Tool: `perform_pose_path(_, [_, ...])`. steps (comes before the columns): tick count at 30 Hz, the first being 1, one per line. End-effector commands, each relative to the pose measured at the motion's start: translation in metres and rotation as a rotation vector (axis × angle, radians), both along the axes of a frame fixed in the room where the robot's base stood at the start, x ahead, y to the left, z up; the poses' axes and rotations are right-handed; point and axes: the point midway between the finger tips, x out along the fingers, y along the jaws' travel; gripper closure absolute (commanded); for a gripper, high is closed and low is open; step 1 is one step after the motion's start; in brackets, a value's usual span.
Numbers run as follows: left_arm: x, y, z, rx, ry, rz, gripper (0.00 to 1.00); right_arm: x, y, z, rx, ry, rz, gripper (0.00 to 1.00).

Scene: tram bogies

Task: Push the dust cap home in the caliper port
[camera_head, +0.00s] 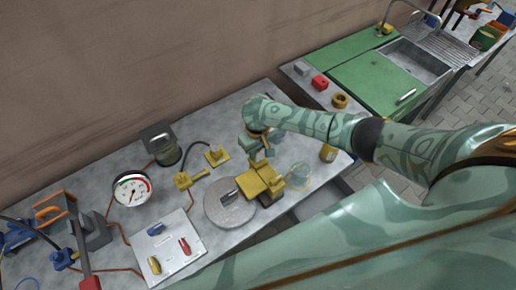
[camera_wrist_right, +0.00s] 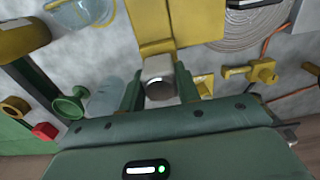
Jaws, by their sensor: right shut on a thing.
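The yellow caliper (camera_head: 262,182) sits on the grey bench beside a round grey disc (camera_head: 226,210). In the wrist view the caliper (camera_wrist_right: 150,22) lies straight ahead of my right gripper (camera_wrist_right: 159,88). That gripper is shut on a small silver-grey piece, which I take for the dust cap (camera_wrist_right: 158,70). The cap's far end is close to or against the caliper; I cannot tell how far it sits in the port, which is hidden. In the head view my right gripper (camera_head: 258,152) is just behind the caliper. My left gripper is out of view.
A clear bowl (camera_head: 299,177) and a yellow jar (camera_head: 328,153) stand right of the caliper. Yellow fittings (camera_head: 190,179), a gauge (camera_head: 131,189) and a white tray (camera_head: 168,250) are to the left. A sink (camera_head: 412,62) is at back right.

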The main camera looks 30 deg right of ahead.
Motion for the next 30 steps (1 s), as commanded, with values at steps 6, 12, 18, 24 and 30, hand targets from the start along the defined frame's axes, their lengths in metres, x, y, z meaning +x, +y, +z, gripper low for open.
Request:
perform_pose_path(6, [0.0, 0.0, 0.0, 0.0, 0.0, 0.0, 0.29, 0.0, 0.0, 0.0, 0.0, 0.0, 0.0, 0.88])
perform_pose_path(12, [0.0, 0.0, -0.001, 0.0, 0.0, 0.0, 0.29, 0.0, 0.0, -0.002, 0.001, 0.0, 0.0, 0.88])
perform_pose_path(18, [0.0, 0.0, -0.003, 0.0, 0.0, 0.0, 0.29, 0.0, 0.0, -0.006, 0.001, 0.0, -0.001, 0.88])
perform_pose_path(24, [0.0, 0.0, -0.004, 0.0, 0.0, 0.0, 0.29, 0.0, 0.0, -0.01, 0.001, 0.001, -0.001, 0.88])
perform_pose_path(30, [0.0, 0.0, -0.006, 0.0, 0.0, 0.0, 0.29, 0.0, 0.0, -0.013, 0.0, 0.001, 0.0, 0.65])
